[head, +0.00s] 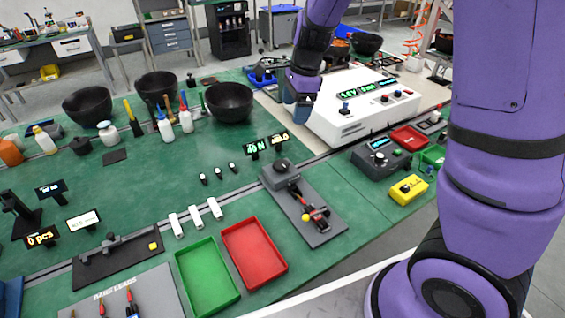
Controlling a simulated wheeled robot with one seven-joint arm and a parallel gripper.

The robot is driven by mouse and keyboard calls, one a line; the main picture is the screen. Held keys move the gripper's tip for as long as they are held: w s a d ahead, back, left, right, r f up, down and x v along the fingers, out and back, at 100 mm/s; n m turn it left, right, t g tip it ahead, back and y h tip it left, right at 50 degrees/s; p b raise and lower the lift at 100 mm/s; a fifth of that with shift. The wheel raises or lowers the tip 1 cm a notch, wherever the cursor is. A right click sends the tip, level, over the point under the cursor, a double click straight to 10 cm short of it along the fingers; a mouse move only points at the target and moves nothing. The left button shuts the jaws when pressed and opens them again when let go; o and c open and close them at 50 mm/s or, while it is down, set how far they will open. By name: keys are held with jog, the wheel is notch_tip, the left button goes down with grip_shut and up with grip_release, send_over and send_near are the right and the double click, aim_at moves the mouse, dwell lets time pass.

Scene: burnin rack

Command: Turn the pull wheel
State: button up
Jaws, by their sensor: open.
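The pull fixture (325,222) is a dark grey plate on the green bench in the middle, with a grey block, red parts and a small yellow knob. My gripper (303,100) is above and behind the fixture, near the front left corner of the white instrument box. It is open and apart from the wheel. Its fingers are small and partly hidden by its own purple body. Two small green-lit displays (266,145) stand just behind the wheel.
Red (287,268) and green (238,293) trays lie in front of the fixture. The white instrument box (318,126) stands behind and right. Black bowls (229,118) and bottles (165,133) stand at the back left. A grey meter box (362,161) is to the right.

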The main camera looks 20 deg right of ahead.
aim_at(282, 164)
jog(key=w+f+m, duration=0.2)
jog(key=f, duration=0.6)
jog(key=w+a+f+m+h, duration=0.1)
jog(key=w+f+m, duration=0.1)
jog(key=f, duration=0.5)
jog(key=w+f+m, duration=0.2)
jog(key=f, duration=0.6)
jog(key=shift+a+f+m+g+h, duration=0.15)
jog(key=shift+f+m+g+h, duration=0.15)
jog(key=shift+g+h, duration=0.1)
jog(key=shift+c, duration=0.2)
jog(key=c, duration=0.9)
